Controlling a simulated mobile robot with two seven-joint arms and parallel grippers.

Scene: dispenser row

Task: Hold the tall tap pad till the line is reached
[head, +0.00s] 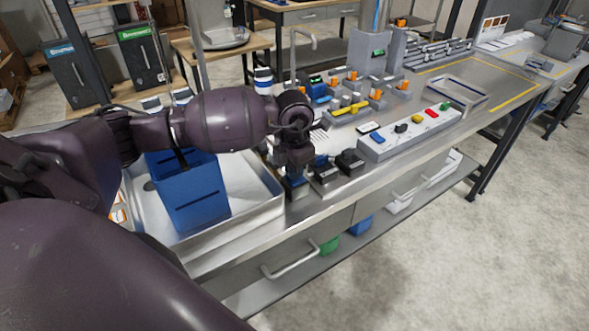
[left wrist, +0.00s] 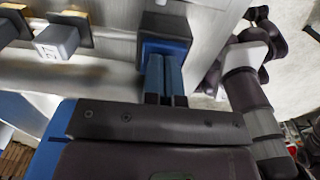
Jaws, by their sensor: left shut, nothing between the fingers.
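My left gripper (head: 297,181) points down at the front edge of the bench, just right of the metal basin. In the left wrist view its two blue fingers (left wrist: 166,78) are closed together with nothing between them. Their tips are at a dark block with a blue rim (left wrist: 164,28); I cannot tell whether they touch or press it. A silver arched tap (head: 303,38) rises behind my wrist. My arm hides its lower part, and I cannot tell which pad belongs to it. No fill line can be made out. My right gripper is not in view.
Small dark blocks (head: 349,161) stand right of the gripper. A grey panel with coloured buttons (head: 405,136) lies farther right. A blue bin (head: 193,196) stands in the metal basin (head: 244,217) at left. Bare bench top lies around the empty tray (head: 458,92).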

